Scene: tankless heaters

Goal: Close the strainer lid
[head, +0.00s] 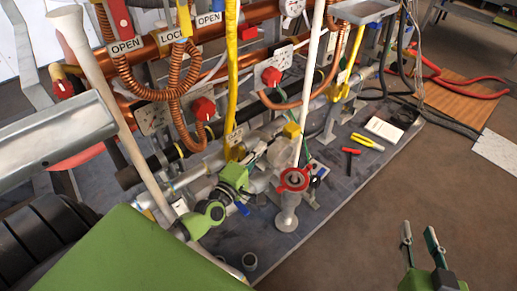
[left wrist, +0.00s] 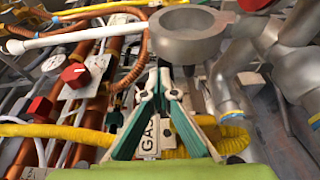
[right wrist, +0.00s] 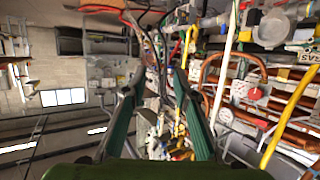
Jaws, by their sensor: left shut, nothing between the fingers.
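A grey metal round body with a ring-shaped rim (left wrist: 188,32), which looks like the strainer, is at the top middle of the left wrist view. I cannot clearly tell its lid from its body. In the head view, grey pipework partly hides behind my left gripper (head: 262,152). My left gripper, also in the left wrist view (left wrist: 164,72), is shut and empty, its tips just below the round body in that picture. I cannot tell whether they touch it. My right gripper (head: 419,232) is open and empty over the floor at lower right; its spread fingers show in the right wrist view (right wrist: 158,85).
A red handwheel (head: 293,180) stands on a grey fitting beside my left gripper. A yellow hose (head: 231,75), copper coils (head: 180,90) and a white upright pole (head: 309,80) crowd the space behind. Loose tools (head: 367,142) lie on the dark base plate.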

